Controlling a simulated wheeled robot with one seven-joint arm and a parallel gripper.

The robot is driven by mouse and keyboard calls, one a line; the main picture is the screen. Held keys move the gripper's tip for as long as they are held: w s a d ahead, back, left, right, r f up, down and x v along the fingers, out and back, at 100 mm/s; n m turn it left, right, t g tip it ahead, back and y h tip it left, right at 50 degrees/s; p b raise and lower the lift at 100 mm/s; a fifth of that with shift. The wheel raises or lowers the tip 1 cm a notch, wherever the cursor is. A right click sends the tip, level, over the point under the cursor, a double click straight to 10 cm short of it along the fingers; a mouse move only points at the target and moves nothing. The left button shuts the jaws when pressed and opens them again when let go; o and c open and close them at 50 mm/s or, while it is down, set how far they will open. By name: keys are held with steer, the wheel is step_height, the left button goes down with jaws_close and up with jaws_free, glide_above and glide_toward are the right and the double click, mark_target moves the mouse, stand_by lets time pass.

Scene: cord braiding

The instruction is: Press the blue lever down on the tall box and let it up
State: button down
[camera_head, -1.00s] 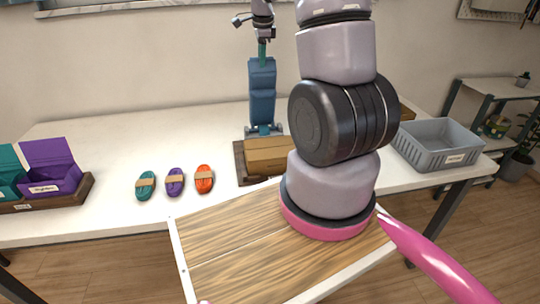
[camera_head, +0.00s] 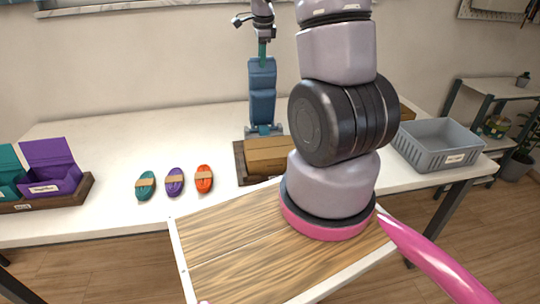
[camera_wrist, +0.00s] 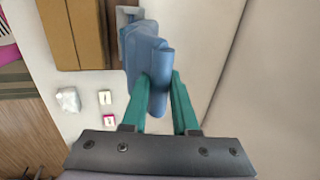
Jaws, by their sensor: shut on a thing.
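The tall blue box (camera_head: 262,105) stands upright at the back of the white table, on a small blue base. My gripper (camera_head: 262,52) is at its top, pointing down, with its teal fingers small in the head view. In the wrist view, my gripper's teal fingers (camera_wrist: 160,88) are on both sides of an upright blue piece, which I take to be the blue lever (camera_wrist: 158,65). The gripper is shut on it. The lever's join to the box is hard to make out, and I cannot tell how far down it is.
A brown wooden box (camera_head: 268,157) stands just in front of the blue box. Teal, purple and orange cord bundles (camera_head: 175,181) lie left of it. A purple bin (camera_head: 50,170) is at far left and a grey crate (camera_head: 438,143) at right.

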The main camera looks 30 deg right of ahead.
steer(key=s, duration=0.2)
steer(key=s+a, duration=0.1)
steer(key=s, duration=0.1)
steer(key=shift+s+a, duration=0.1)
steer(key=shift+a, duration=0.05)
steer(key=shift+s+a+f, duration=0.15)
steer(key=shift+s+a, duration=0.05)
steer(key=shift+s, duration=0.5)
steer(key=shift+s+a+f, duration=0.2)
steer(key=shift+s, duration=0.55)
steer(key=shift+s+a+f, duration=0.15)
steer(key=shift+s+a, duration=0.05)
steer(key=shift+s, duration=0.5)
steer(key=s, duration=0.1)
steer(key=s+f, duration=0.1)
steer(key=s+a, duration=0.1)
steer(key=s, duration=0.1)
steer(key=shift+a+f, duration=0.1)
steer(key=shift+f, duration=0.25)
steer(key=shift+s, duration=0.1)
